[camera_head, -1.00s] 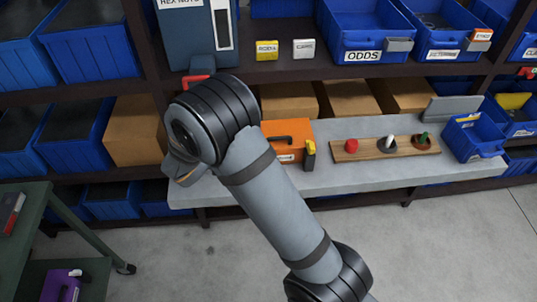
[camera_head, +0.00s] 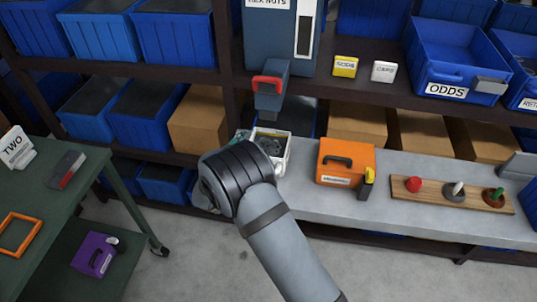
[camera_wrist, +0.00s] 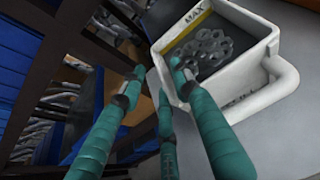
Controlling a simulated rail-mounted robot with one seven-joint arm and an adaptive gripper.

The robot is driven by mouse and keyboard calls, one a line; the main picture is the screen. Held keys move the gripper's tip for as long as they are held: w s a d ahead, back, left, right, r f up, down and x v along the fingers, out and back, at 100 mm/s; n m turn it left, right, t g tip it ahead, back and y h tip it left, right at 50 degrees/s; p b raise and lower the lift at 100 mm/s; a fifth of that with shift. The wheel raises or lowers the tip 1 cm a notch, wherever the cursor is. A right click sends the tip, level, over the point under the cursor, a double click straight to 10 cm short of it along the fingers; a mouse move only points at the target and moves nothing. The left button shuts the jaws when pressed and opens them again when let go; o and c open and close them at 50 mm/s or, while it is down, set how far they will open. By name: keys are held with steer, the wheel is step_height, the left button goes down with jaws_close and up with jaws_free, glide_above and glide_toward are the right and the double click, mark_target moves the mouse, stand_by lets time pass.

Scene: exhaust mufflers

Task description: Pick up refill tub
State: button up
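The refill tub (camera_head: 284,158) is a small white tub holding grey nuts. It stands on the grey bench below the hex nuts dispenser, its near side partly hidden by my arm. In the wrist view the tub (camera_wrist: 240,101) shows a MAX mark inside, faint lettering on its outer wall and a white side handle (camera_wrist: 285,88). My gripper (camera_wrist: 158,79) has teal fingers spread apart with nothing between them. The right finger's tip overlaps the tub's near-left wall in the picture; I cannot tell whether it touches. The other fingertips are left of the tub.
The blue hex nuts dispenser (camera_head: 281,35) with a red handle (camera_head: 268,83) overhangs the tub. An orange case (camera_head: 346,161) and a wooden board with knobs (camera_head: 450,192) stand to the right. A green cart (camera_head: 60,200) is at left. Bare bench lies between tub and case.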

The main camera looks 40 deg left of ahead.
steer(key=x, duration=0.2)
steer(key=shift+w+f, duration=0.1)
steer(key=shift+w, duration=0.15)
steer(key=c, duration=0.3)
steer(key=c, duration=0.4)
jaws_close()
